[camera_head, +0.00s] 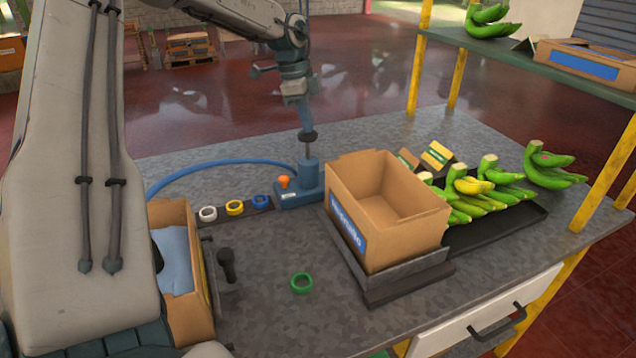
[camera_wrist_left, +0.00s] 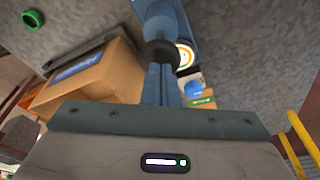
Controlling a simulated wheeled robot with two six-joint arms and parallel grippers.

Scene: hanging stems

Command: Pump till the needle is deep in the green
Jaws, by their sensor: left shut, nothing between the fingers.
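The blue pump (camera_head: 290,195) stands on the grey table behind the cardboard box, with an orange knob at its left and a blue hose running left. Its rod is topped by a black knob (camera_head: 308,136), which also shows in the left wrist view (camera_wrist_left: 161,53). My left gripper (camera_head: 307,126) is shut and empty, pointing down, its tips at the top of the black knob; I cannot tell whether they touch. The round gauge (camera_wrist_left: 185,55) shows in the left wrist view, partly hidden by knob and fingers; its needle is too small to read. My right gripper is not in view.
An open cardboard box (camera_head: 345,222) stands on a dark platform, close right of the pump. White, yellow and blue rings lie left of it. A green ring (camera_head: 302,283) lies in front. Another box (camera_head: 205,310) stands front left.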

